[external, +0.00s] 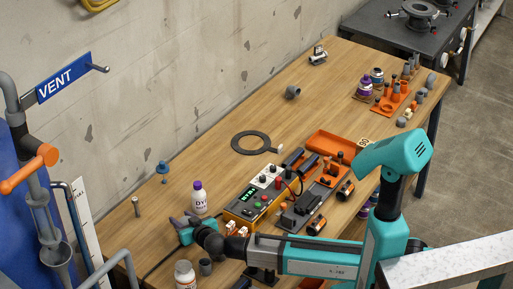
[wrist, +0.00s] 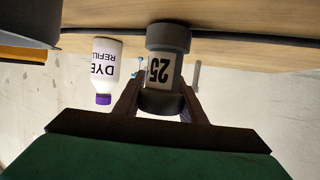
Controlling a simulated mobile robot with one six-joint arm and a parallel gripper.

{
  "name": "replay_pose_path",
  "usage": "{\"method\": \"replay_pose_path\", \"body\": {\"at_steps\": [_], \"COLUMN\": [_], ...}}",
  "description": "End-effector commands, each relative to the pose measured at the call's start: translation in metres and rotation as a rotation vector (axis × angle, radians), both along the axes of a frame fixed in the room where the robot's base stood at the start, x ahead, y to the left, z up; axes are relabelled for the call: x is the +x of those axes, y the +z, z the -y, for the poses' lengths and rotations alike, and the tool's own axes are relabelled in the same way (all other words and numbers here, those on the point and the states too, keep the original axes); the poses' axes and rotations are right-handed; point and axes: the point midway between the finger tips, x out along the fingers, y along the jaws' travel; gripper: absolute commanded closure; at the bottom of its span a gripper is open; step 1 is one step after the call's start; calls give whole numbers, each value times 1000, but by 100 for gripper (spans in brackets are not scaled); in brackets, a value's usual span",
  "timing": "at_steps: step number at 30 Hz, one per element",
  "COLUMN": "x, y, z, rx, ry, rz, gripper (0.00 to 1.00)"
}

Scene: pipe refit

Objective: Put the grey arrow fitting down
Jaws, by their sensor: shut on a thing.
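The grey fitting (wrist: 168,38) is a short, thick cylinder with a wider collar at each end and a white label reading "25". No arrow can be made out on it. In the wrist view, which looks upside down, my gripper (wrist: 160,90) has its two dark fingers closed around the fitting's sides. In the external view my gripper (external: 179,222) is low at the near left part of the wooden bench (external: 330,75). The fitting is not clearly visible there. Whether it touches the bench top cannot be told.
A white dye refill bottle (external: 199,198) with a purple cap stands close by; it also shows in the wrist view (wrist: 106,62). A control box (external: 256,200), a white bottle (external: 185,274) and a grey cup-like piece (external: 205,266) are near my arm.

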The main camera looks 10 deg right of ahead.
Motion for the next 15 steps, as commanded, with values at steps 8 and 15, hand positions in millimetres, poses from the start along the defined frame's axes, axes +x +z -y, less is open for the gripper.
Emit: {"method": "replay_pose_path", "body": {"at_steps": [8, 15], "x": [0, 0], "y": [0, -4], "z": [0, 0], "rx": [0, 0], "ry": [0, 0], "rz": [1, 1], "gripper": [86, 86]}}
